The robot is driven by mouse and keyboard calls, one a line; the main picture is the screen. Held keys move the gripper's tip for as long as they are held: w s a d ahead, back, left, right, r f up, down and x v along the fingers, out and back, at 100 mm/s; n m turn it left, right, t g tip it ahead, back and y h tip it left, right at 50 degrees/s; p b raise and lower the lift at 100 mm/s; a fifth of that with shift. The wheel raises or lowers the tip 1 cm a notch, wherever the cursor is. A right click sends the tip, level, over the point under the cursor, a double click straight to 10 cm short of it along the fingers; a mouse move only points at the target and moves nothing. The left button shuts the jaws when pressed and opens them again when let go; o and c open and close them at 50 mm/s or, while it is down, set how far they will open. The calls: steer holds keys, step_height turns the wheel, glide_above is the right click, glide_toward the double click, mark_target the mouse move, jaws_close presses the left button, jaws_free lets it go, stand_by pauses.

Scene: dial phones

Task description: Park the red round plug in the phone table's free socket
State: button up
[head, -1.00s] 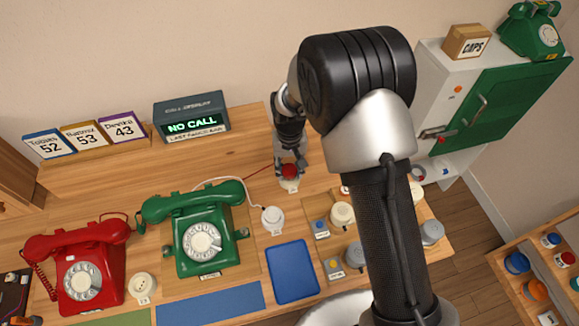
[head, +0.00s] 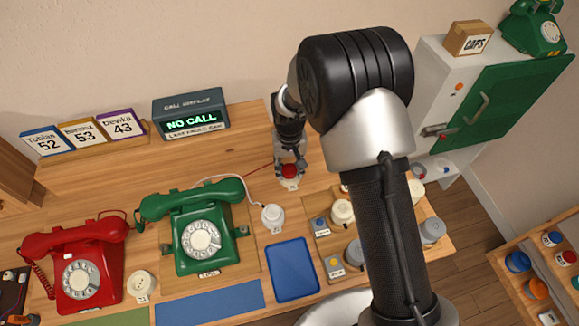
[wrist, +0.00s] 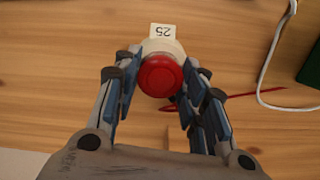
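The red round plug (wrist: 161,76) is between the two fingers of my gripper (wrist: 162,80) in the wrist view, over a whitish round socket (wrist: 160,46) labelled 25. Both fingers lie close along its sides; whether they press on it is unclear. In the head view my gripper (head: 290,168) points down at the back of the table, around the red plug (head: 289,171), with the pale socket (head: 290,184) just below. A thin red cord runs left from there. I cannot tell whether the plug is fully seated.
A green phone (head: 202,230) and a red phone (head: 75,270) stand left. A white round piece (head: 272,217) with a pale cord, a blue tray (head: 292,270) and a cream socket (head: 140,285) are nearer. A call display (head: 190,115) reads NO CALL. Bare wood surrounds my gripper.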

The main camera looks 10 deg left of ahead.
steer(key=o, duration=0.5)
steer(key=shift+c, duration=0.2)
step_height(320, 180, up, 12)
stand_by(0.4)
steer(key=shift+r, duration=0.1)
steer(key=s+d+r+m+t, duration=0.1)
steer(key=s+d+r, duration=0.4)
steer(key=d+r, duration=0.3)
steer(key=s+d+r+m+t, duration=0.1)
steer(key=s+d+r, duration=0.4)
steer(key=d+r, duration=0.3)
steer(key=s+d+r+t, duration=0.1)
steer(key=s+d, duration=0.2)
steer(key=s, duration=0.4)
steer(key=s+d+r+m+t, duration=0.1)
steer(key=s+d, duration=0.3)
steer(key=s, duration=0.3)
steer(key=shift+s+d+r+t, duration=0.15)
steer(key=shift+s+d+t, duration=0.15)
steer(key=shift+s, duration=0.05)
